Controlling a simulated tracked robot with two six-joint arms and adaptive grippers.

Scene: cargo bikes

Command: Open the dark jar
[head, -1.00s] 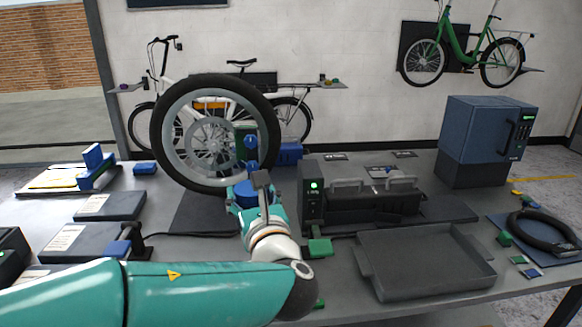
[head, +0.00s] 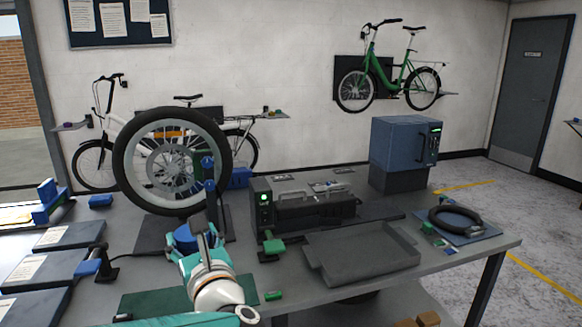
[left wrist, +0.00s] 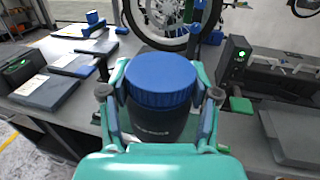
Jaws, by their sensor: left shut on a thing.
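The dark jar (left wrist: 158,121) has a dark body with pale lettering and a ribbed blue lid (left wrist: 160,82). It stands upright between the fingers of my left gripper (left wrist: 160,108) in the left wrist view. The gripper is shut on the jar's body, below the lid. The lid is on the jar. In the head view my left gripper (head: 196,243) is over the front of the bench, and the blue lid (head: 185,238) shows just beyond it. The jar's body is mostly hidden there. My right gripper is not in view.
A wheel (head: 172,160) stands behind the jar on the bench (head: 400,285). To the right are a black machine (head: 305,207), an empty grey tray (head: 362,255), a blue cabinet (head: 400,145) and a black ring on a blue mat (head: 468,238). Dark flat boxes (head: 70,233) lie at the left.

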